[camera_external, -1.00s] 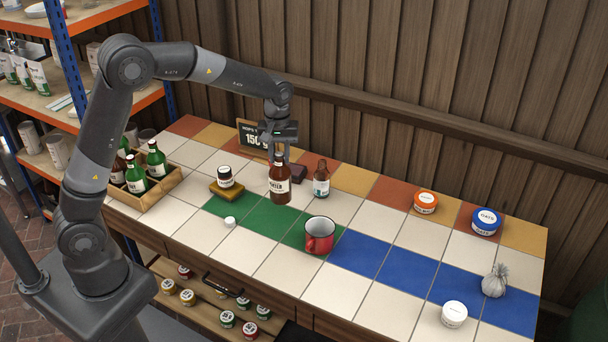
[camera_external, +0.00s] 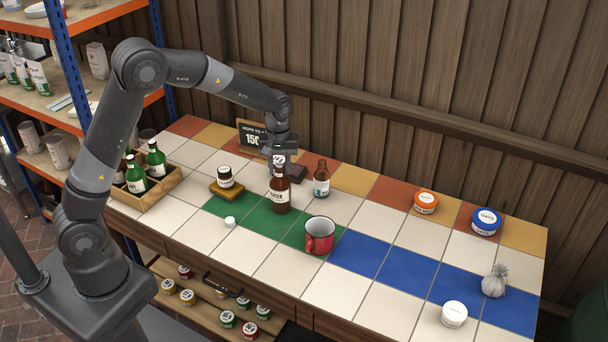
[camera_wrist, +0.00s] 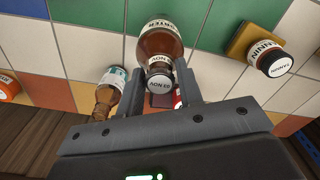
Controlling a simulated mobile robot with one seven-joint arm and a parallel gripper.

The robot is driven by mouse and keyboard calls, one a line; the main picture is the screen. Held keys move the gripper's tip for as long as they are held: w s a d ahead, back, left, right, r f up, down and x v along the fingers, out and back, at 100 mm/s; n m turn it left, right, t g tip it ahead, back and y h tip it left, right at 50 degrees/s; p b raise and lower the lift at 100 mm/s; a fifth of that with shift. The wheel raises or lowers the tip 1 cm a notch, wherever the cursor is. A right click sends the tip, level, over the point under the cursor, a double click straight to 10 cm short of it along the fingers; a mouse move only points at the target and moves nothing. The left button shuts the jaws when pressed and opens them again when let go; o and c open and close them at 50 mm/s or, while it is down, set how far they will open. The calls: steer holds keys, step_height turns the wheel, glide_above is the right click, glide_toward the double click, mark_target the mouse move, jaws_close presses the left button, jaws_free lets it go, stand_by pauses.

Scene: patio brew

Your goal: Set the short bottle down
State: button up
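The short brown bottle (camera_external: 280,195) with a white PORTER label is upright at the green tiles, its base on or very close to the surface; I cannot tell which. My gripper (camera_external: 281,160) is at its neck from above and behind.
A red mug (camera_external: 319,236) stands in front right. A dark jar (camera_external: 225,177) sits on a mustard block (camera_external: 227,190) to the left, near a white lid (camera_external: 230,222). A crate (camera_external: 172,184) holds green bottles. A sign (camera_external: 250,135) and a dark red block (camera_external: 297,173) are behind.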

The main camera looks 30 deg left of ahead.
steer(key=o, duration=0.3)
steer(key=shift+o, duration=0.2)
step_height(320, 180, up, 11)
steer(key=s+a+r+m+t, duration=0.1)
steer(key=s+a+r, duration=0.3)
steer(key=a+r, duration=0.35)
steer(key=s+a+m+t, duration=0.2)
steer(key=s+a, duration=0.6)
steer(key=s, duration=0.4)
steer(key=s+a+m+t, duration=0.2)
steer(key=s+a, duration=0.7)
steer(key=s, duration=0.3)
steer(key=shift+a+r+t, duration=0.25)
steer(key=shift+r+t, duration=0.05)
steer(key=shift+r, duration=0.05)
